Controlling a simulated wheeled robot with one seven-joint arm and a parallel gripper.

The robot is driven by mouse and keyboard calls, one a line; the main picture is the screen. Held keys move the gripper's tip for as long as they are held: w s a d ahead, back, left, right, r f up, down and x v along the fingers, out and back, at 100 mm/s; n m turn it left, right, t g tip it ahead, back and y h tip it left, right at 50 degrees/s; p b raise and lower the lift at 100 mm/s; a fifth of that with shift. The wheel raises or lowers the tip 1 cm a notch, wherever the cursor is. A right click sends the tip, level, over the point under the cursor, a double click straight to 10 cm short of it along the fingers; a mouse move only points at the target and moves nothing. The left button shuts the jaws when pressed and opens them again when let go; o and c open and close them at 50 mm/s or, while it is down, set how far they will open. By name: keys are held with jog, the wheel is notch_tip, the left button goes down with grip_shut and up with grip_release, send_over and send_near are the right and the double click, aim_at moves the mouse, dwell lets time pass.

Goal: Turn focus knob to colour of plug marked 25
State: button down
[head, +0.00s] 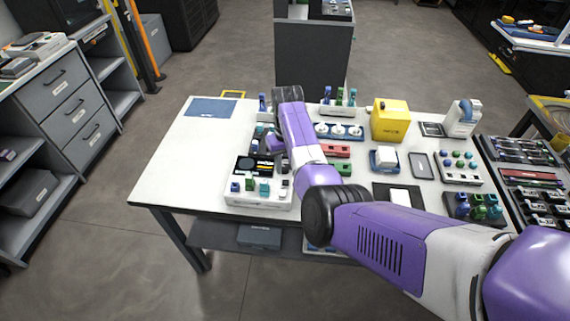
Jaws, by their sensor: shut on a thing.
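A white device (232,198) with a black screen (246,164) stands at the front left of the white table. A blue plug (235,187), a green plug (249,184) and a teal plug (264,187) stand along its front. Any number marks are too small to read. My gripper (268,153) points down at the back of the device, partly hidden by my arm. It is shut on what appears to be the focus knob. The knob and its pointer are hidden, so its setting cannot be told.
A blue tray with white spools (339,131), a yellow box (390,120) and racks of coloured plugs (459,166) fill the table's middle and right. A blue mat (212,108) lies at the back left. The table's left end (178,160) is clear.

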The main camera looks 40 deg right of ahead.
aim_at(285, 167)
jog(key=m+p, duration=0.1)
jog(key=m, duration=0.5)
jog(key=shift+r, duration=0.1)
jog(key=shift+w+m, duration=0.1)
jog(key=shift+m, duration=2.6)
jog(key=c, duration=1.3)
grip_release()
jog(key=shift+c, duration=0.2)
notch_tip(285, 167, up, 8)
jog(key=shift+f, duration=0.1)
